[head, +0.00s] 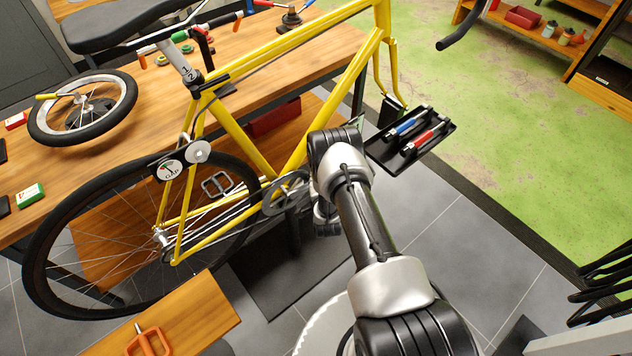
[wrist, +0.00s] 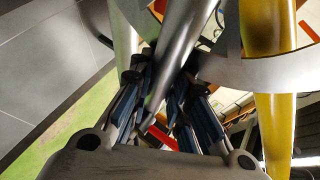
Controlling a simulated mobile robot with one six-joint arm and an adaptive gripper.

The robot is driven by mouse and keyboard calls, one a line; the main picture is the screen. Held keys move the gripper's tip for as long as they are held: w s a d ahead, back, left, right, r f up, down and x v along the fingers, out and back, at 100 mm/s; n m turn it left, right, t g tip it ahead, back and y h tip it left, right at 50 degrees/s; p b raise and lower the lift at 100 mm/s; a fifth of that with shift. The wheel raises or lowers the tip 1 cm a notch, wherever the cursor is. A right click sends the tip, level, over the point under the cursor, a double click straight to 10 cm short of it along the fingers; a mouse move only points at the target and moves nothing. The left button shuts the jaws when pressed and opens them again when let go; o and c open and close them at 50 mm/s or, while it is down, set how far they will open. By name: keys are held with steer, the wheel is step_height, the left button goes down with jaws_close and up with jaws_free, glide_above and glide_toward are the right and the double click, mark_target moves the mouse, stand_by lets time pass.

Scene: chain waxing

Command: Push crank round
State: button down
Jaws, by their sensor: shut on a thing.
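The yellow bicycle frame (head: 262,52) is held up beside the bench, its chainring (head: 284,192) just left of my arm in the head view. The near crank and my gripper are mostly hidden behind my own arm there. In the wrist view my gripper (wrist: 160,88) has its blue-padded fingers closed on the grey metal crank arm (wrist: 176,55), which runs slanting up between them. The grey chainring (wrist: 235,73) and a yellow frame tube (wrist: 267,100) show at the right. A pedal (head: 216,185) shows left of the chainring in the head view.
A black tray (head: 436,139) with blue and red-handled tools sits just right of my arm. The rear wheel (head: 110,200) is at the left. A wooden bench (head: 130,135) carries a small wheel (head: 85,108).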

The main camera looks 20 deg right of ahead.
steer(key=shift+w, duration=0.1)
steer(key=c, duration=1.5)
jaws_free()
steer(key=v, duration=1.2)
